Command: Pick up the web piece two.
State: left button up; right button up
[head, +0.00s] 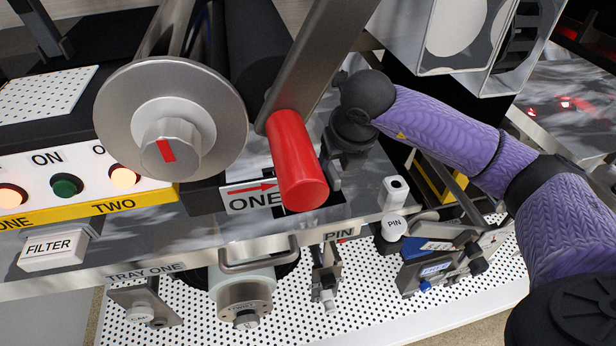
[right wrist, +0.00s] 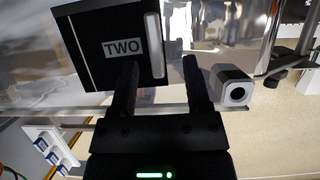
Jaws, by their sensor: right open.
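In the right wrist view a black square marked TWO (right wrist: 95,60) lies on the grey surface, with a pale upright strip (right wrist: 153,45) along its right edge. I cannot tell whether the square or the strip is web piece two. My right gripper (right wrist: 160,62) is open, its dark fingers apart. The left finger overlaps the square's lower right part; the right finger is clear of it. I see nothing gripped. In the head view my right gripper (head: 336,172) is partly hidden behind a red handle, and the square marked TWO cannot be made out. My left gripper is not in view.
The red handle (head: 297,165) hangs from a grey lever in front of my right gripper. A large dial (head: 170,125) and a button panel (head: 70,180) stand at left. A block with a round hole (right wrist: 233,88) sits right of the fingers. A pegboard (head: 380,310) holds tools below.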

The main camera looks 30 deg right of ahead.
aim_at(332, 167)
jog(key=x, duration=0.4)
jog(key=shift+w+a+f, duration=0.2)
grip_shut()
